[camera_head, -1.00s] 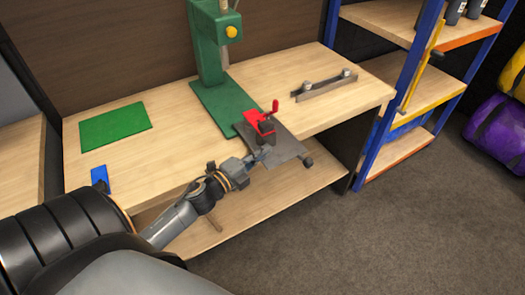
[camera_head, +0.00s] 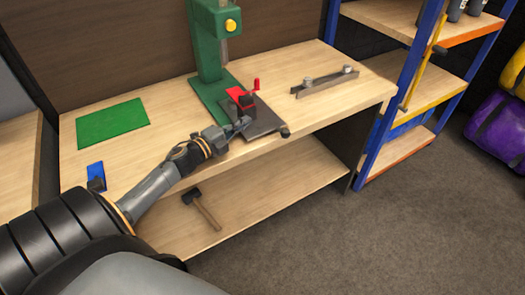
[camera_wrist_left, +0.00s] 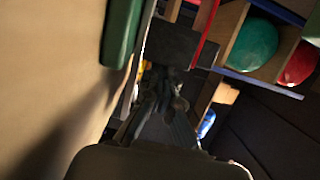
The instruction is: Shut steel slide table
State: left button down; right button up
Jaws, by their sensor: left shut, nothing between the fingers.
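The steel slide table (camera_head: 267,123) is a dark grey plate at the foot of the green drill press (camera_head: 206,50). It lies partly over the press's green base and reaches toward the bench's front edge. A red clamp (camera_head: 240,96) with a crank handle stands on it, and a dark knob (camera_head: 285,132) sits at its front right corner. My left gripper (camera_head: 243,123) is shut and empty, at the plate's front left side. It seems to touch the plate, but contact is unclear. The left wrist view shows its dark fingers (camera_wrist_left: 165,98) close below a dark block. My right gripper is out of view.
A green mat (camera_head: 112,123) and a blue item (camera_head: 95,172) lie on the bench's left. A metal bar with knobs (camera_head: 325,82) lies at the right. A mallet (camera_head: 202,207) lies on the lower shelf. A blue-framed rack (camera_head: 400,85) stands to the right.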

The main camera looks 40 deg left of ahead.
aim_at(234, 119)
pick_arm(q)
jog(key=a, duration=0.1)
jog(key=w+a+b, duration=0.1)
jog(key=a, duration=0.1)
jog(key=w+a, duration=0.1)
jog(key=shift+a+f+b, duration=0.15)
jog(key=shift+a+b, duration=0.15)
jog(key=shift+a, duration=0.1)
jog(key=shift+w+a, duration=0.1)
jog(key=shift+a, duration=0.25)
jog(key=shift+r, duration=0.25)
jog(key=shift+a, duration=0.1)
